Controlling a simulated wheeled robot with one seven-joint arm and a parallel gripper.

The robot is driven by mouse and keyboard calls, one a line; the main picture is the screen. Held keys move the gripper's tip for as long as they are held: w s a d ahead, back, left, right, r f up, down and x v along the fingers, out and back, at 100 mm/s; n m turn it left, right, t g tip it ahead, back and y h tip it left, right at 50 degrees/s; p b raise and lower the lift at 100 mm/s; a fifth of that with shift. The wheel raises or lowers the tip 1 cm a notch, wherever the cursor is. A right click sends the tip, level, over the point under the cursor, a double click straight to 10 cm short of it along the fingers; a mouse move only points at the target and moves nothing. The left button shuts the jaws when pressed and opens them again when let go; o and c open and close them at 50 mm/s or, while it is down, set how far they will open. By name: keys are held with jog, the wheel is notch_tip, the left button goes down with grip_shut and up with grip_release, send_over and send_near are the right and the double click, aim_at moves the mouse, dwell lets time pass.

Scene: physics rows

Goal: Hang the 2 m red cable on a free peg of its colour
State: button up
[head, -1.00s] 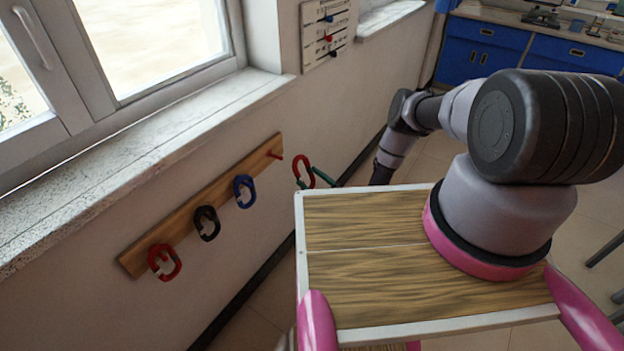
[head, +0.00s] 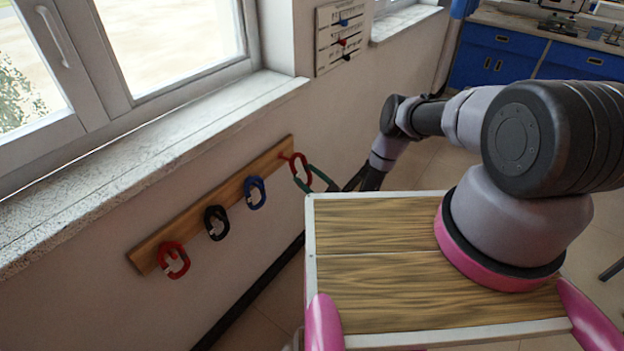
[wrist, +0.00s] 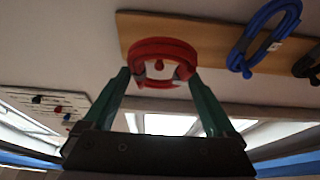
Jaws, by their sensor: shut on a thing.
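My gripper (wrist: 160,88) is shut on a coiled red cable (wrist: 163,48), its green fingers gripping the loop from both sides. In the head view the held red cable (head: 300,172) is at the right end of the wooden peg board (head: 195,220). A red peg (head: 286,156) stands out there with no other cable on it. In the wrist view the peg's round red end (wrist: 158,65) shows inside the loop; I cannot tell whether the peg passes through it. Another red cable (head: 174,262) hangs at the board's left end. Black (head: 216,223) and blue (head: 255,192) cables hang between.
A window sill (head: 150,150) runs above the peg board. A white wall panel (head: 339,38) with small coloured pieces hangs to the right of the window. Blue cabinets (head: 490,62) stand at the back right. Open floor lies below the board.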

aim_at(309, 185)
jog(key=shift+w+a+f, duration=0.2)
jog(key=shift+w+a, duration=0.3)
jog(key=shift+a, duration=0.15)
jog(key=shift+w+a+f, duration=0.25)
jog(key=shift+w+a, duration=0.3)
jog(key=shift+a, duration=0.1)
jog(key=shift+w+a+f, duration=0.2)
jog(key=shift+w+a, duration=0.3)
jog(key=shift+a, duration=0.15)
jog(key=o, duration=1.1)
jog(key=shift+v, duration=3)
jog(key=shift+s+d+f, duration=0.3)
jog(key=shift+s+d, duration=0.1)
jog(key=shift+d, duration=0.15)
